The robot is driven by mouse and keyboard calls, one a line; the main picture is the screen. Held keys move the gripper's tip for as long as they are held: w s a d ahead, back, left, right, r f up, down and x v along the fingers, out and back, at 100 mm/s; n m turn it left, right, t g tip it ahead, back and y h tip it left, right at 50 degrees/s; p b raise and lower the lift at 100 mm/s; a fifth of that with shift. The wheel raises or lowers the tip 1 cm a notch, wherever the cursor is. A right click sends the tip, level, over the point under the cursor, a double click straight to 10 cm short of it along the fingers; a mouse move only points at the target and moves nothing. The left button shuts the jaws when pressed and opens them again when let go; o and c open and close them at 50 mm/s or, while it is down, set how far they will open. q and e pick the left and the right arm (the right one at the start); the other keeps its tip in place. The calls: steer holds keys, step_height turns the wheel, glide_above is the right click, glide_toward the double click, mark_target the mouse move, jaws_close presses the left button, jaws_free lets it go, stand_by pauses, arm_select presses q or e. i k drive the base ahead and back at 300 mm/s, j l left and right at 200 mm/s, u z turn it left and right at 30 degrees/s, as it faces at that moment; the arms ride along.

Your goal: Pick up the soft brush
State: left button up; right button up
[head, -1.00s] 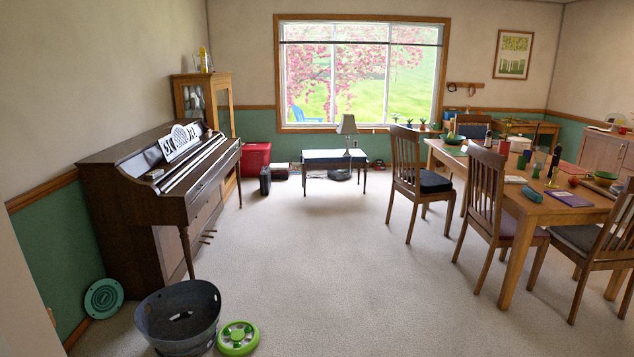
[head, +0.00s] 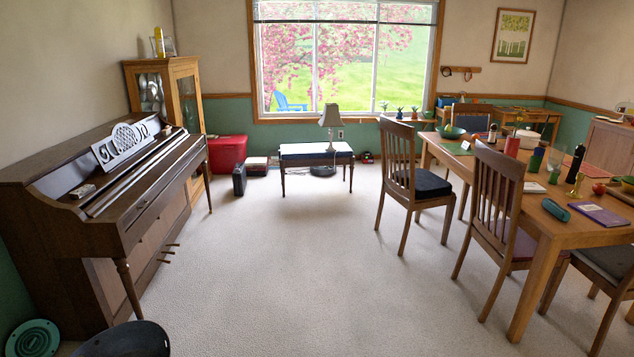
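I cannot make out a soft brush for certain. The upright piano (head: 110,215) stands along the left wall, with a white ornate music stand (head: 125,141) on its front. A small greyish object (head: 82,191) lies on the piano at the near end of the music stand. It is too small to identify. A small dark object (head: 167,130) sits near the far end of the piano, also too small to name. Neither of my grippers shows in the head view.
A dark tub (head: 122,341) and a green round lid (head: 33,338) stand at the lower left. The wooden dining table (head: 540,208) with chairs fills the right. A red box (head: 227,153) and a padded bench (head: 316,151) stand at the back. Carpet between is clear.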

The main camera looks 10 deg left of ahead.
mark_target(166, 131)
steer(key=i+u, duration=0.1)
steer(key=i, duration=0.75)
steer(key=i+u, duration=0.1)
steer(key=i, duration=0.7)
steer(key=i+l+u, duration=0.1)
steer(key=i, duration=0.75)
steer(key=i+l+u, duration=0.1)
steer(key=i, duration=0.7)
steer(key=i+j+u, duration=0.1)
steer(key=i+u, duration=0.25)
steer(key=i, duration=0.2)
steer(key=i+u, duration=0.35)
steer(key=i, duration=0.25)
steer(key=i+l+u, duration=0.35)
steer(key=i, duration=0.2)
steer(key=i+j, duration=0.1)
steer(key=i, duration=0.4)
steer(key=i+z, duration=0.1)
steer(key=i, duration=0.35)
steer(key=i+j, duration=0.2)
steer(key=i, duration=0.3)
steer(key=i+j+z, duration=0.1)
steer(key=i, duration=0.35)
